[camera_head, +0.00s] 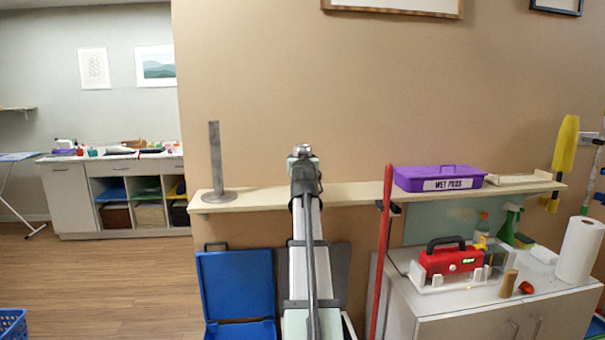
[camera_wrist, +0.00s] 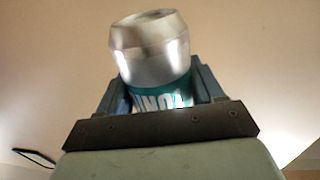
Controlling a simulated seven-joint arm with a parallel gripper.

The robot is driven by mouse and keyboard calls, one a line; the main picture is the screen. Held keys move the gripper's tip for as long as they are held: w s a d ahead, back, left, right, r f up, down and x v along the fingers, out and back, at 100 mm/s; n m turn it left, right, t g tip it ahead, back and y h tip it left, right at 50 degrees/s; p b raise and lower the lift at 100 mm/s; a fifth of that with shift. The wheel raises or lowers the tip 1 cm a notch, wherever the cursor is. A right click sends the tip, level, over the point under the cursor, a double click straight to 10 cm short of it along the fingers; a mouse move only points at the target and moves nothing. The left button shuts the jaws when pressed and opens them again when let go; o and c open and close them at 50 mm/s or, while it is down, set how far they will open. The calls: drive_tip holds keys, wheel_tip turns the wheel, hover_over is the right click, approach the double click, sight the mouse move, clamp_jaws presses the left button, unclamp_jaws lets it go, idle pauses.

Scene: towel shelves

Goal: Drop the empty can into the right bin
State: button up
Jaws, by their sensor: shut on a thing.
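The can (camera_wrist: 150,65), silver with a teal printed band, sits between the two fingers of my gripper (camera_wrist: 160,92) in the wrist view. My gripper is shut on it. In the head view my gripper (camera_head: 304,165) is raised in front of the wall shelf, with only the can's silver top (camera_head: 302,149) showing. A blue bin (camera_head: 235,290) stands on the floor left of my arm. Behind my arm is a second, grey bin (camera_head: 341,275), the right one of the two. My arm hides most of it, so its opening cannot be made out.
A wall shelf (camera_head: 260,200) holds a metal stand (camera_head: 216,165) and a purple box (camera_head: 440,178). A red pole (camera_head: 382,255) stands right of the bins. A white cabinet (camera_head: 480,305) with a red device (camera_head: 450,262) and a paper roll (camera_head: 580,250) fills the right.

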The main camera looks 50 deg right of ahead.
sight(303, 148)
drive_tip(key=shift+r, duration=1.95)
